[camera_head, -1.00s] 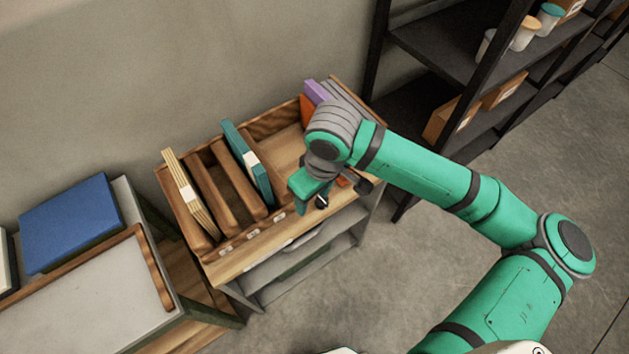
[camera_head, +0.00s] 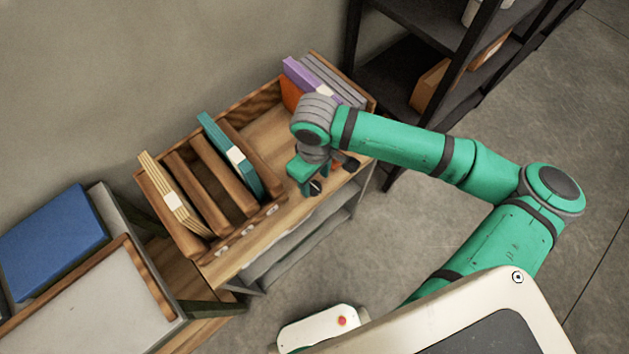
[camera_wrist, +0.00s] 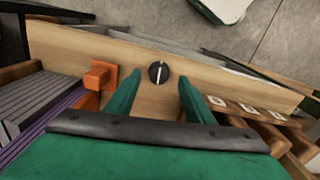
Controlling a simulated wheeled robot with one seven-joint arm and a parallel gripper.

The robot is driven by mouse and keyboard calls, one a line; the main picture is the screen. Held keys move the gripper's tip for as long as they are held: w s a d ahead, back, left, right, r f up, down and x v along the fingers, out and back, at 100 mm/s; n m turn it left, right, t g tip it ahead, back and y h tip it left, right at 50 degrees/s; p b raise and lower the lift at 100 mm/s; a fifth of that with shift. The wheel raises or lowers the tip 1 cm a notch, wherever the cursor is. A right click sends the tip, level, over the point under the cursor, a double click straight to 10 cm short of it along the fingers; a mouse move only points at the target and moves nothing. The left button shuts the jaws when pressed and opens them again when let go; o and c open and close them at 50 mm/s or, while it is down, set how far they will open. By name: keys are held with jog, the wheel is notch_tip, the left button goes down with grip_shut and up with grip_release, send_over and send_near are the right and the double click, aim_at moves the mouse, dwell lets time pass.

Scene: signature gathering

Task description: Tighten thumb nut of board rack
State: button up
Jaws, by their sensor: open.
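The board rack (camera_head: 186,247) is a wooden tray with slots and upright boards, on a wooden-topped stand. The thumb nut appears to be the round black knob (camera_head: 316,187) on the bare wood near the stand's front edge. In the wrist view the knob (camera_wrist: 158,72) carries a pale line running nearly upright. My gripper (camera_head: 306,187) is over this front edge, pointing down beside the knob. In the wrist view my gripper (camera_wrist: 159,80) is open, and the knob appears between its two green fingertips. No contact shows, and the height gap is hard to tell.
An orange bracket (camera_wrist: 98,76) stands left of the fingers in the wrist view. A dark shelf (camera_head: 400,70) rises behind right. Floor in front is clear.

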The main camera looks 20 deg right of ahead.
aim_at(315, 188)
jog(key=shift+w+f, duration=0.1)
jog(key=shift+f, duration=1.3)
jog(key=shift+w, duration=0.15)
jog(key=c, duration=1)
jog(key=shift+a+m, duration=0.15)
jog(key=shift+m, duration=0.25)
jog(key=shift+c, duration=0.2)
jog(key=shift+d+m, duration=0.2)
jog(key=shift+m, duration=0.2)
jog(key=o, duration=1)
jog(key=shift+o, duration=0.2)
